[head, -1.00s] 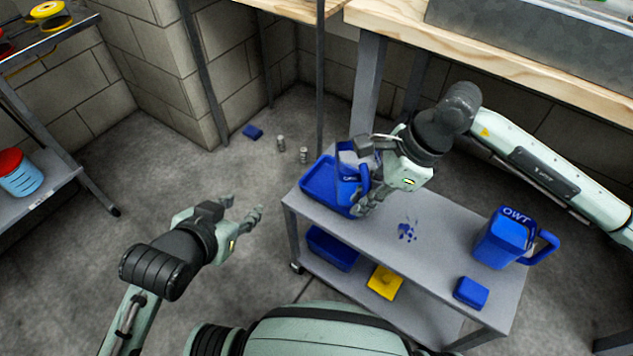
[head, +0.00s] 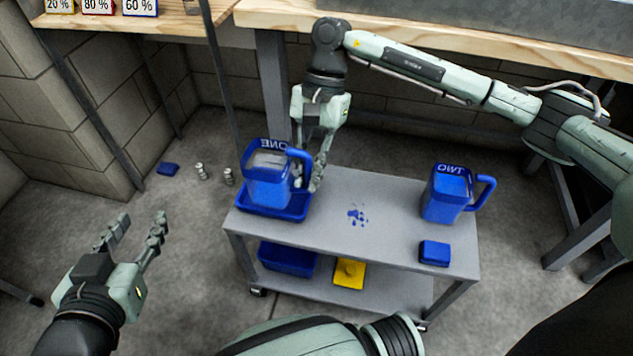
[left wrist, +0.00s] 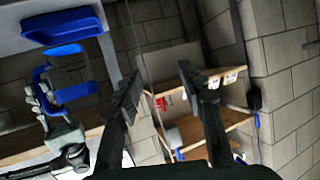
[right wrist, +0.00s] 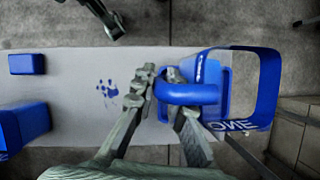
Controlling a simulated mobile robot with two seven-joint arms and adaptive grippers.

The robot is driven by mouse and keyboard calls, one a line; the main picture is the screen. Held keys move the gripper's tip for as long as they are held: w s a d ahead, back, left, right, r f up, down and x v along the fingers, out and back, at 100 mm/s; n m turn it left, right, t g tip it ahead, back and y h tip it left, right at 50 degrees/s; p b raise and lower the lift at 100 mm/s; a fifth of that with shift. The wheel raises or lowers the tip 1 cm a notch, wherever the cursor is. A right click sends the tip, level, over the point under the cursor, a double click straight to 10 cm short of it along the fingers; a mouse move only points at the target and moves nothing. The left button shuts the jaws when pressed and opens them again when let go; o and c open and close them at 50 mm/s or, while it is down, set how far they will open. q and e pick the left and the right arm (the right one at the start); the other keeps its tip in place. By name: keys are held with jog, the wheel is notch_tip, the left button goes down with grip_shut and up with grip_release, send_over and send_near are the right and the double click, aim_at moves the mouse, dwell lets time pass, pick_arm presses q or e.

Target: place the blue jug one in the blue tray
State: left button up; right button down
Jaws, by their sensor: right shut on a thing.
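The blue jug one (head: 268,187), with a clear window and "ONE" on its rim, is upright over the blue tray (head: 290,214) at the cart's left end. The left wrist view, seen upside down, shows the jug (left wrist: 63,50) and tray (left wrist: 60,29) with a slight gap between them. My right gripper (head: 307,178) is shut on the jug's handle; the right wrist view shows its fingers around the handle (right wrist: 190,94). The jug hides part of the tray. My left gripper (head: 140,228) is open and empty, left of the cart.
The jug two (head: 445,197) and a small blue box (head: 434,253) stand at the right of the grey cart (head: 380,190). A blue splash mark (head: 357,214) lies mid-cart. A blue bin (head: 287,262) and yellow item (head: 349,273) are on the lower shelf. A wooden bench (head: 420,48) is behind.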

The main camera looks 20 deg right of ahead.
jog(key=d+f, duration=0.1)
jog(key=f, duration=0.1)
jog(key=w+d+f, duration=0.1)
jog(key=f, duration=0.1)
jog(key=d+f, duration=0.1)
jog(key=f, duration=0.1)
jog(key=shift+w+d+f, duration=0.25)
jog(key=shift+w+d, duration=0.15)
pick_arm(q)
jog(key=shift+w+d+r, duration=0.1)
jog(key=shift+d+r, duration=0.3)
jog(key=shift+r, duration=0.05)
pick_arm(e)
jog(key=shift+f, duration=0.1)
jog(key=c, duration=1.6)
grip_release()
pick_arm(q)
jog(key=shift+w+d+r+t+h, duration=0.15)
jog(key=shift+d+r+t+h, duration=0.2)
jog(key=shift+r+t, duration=0.2)
pick_arm(e)
jog(key=shift+o, duration=0.2)
pick_arm(q)
jog(key=shift+a, duration=0.1)
